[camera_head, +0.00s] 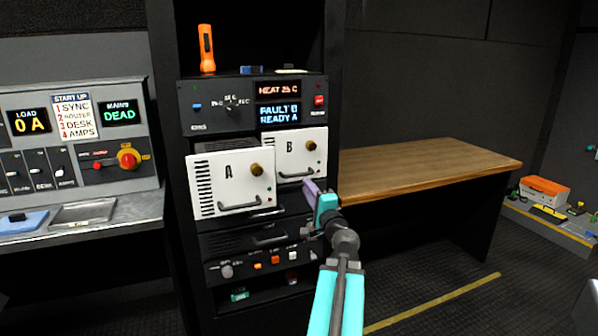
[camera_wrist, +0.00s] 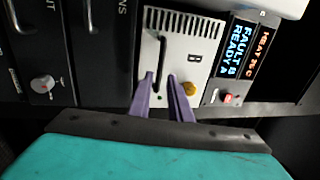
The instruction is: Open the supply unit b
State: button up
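Supply unit B (camera_head: 305,147) is a white-fronted module in the rack, with a vent grille, a brass knob (camera_head: 309,146) and a dark bar handle (camera_head: 295,172). Its front is set back from unit A's. In the wrist view unit B (camera_wrist: 197,45) appears turned sideways, its handle (camera_wrist: 162,60) and knob (camera_wrist: 188,88) both visible. My gripper (camera_head: 308,186) has purple fingers and is just below unit B's front at the right. In the wrist view my gripper (camera_wrist: 160,77) is open, its fingertips apart near one end of the handle. Whether they touch it I cannot tell.
Supply unit A (camera_head: 232,183) juts out of the rack left of B. A display (camera_head: 279,113) above reads "FAULT B, READY A". A wooden desk (camera_head: 430,168) stands to the right, a control console (camera_head: 75,140) to the left. An orange torch (camera_head: 206,48) stands on top.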

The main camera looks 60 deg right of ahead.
aim_at(299, 175)
jog(key=shift+w+r+p, duration=0.1)
jog(key=shift+r+p, duration=0.05)
jog(key=shift+p, duration=0.35)
jog(key=shift+p+x, duration=0.55)
jog(key=shift+x, duration=3.65)
jog(key=shift+d, duration=0.1)
grip_shut()
